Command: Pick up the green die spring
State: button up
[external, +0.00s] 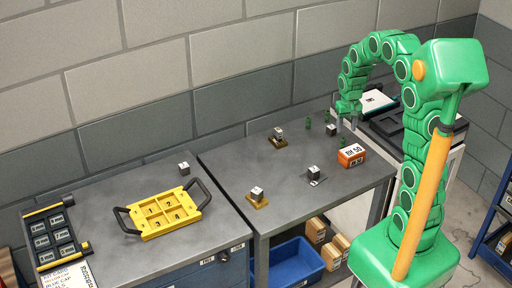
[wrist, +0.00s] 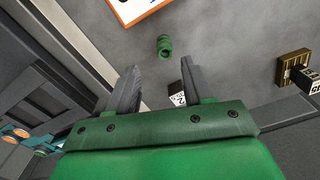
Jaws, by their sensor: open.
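A green die spring (wrist: 164,46) sits on the grey bench in the wrist view, beyond my fingertips and just below the orange-edged box. In the external view, small green pieces stand near the back of the bench, one by the wall side (external: 308,123) and one close to my gripper (external: 327,116). I cannot tell which of them, if any, is the spring in the wrist view. My gripper (wrist: 160,72) is open, with nothing held between its two grey fingers. In the external view my gripper (external: 345,122) hangs over the bench's right back part.
An orange box (external: 351,156) with a white label stands at the bench's right. A small numbered block (wrist: 177,97) shows partly behind my right finger. A brass-coloured holder with a block (wrist: 294,62) is at right.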

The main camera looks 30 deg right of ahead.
aim_at(344, 138)
jog(key=shift+a+f, duration=0.2)
jog(key=shift+f, duration=1.6)
jog(key=shift+a+f, duration=0.15)
jog(key=shift+f, duration=1.6)
grip_shut()
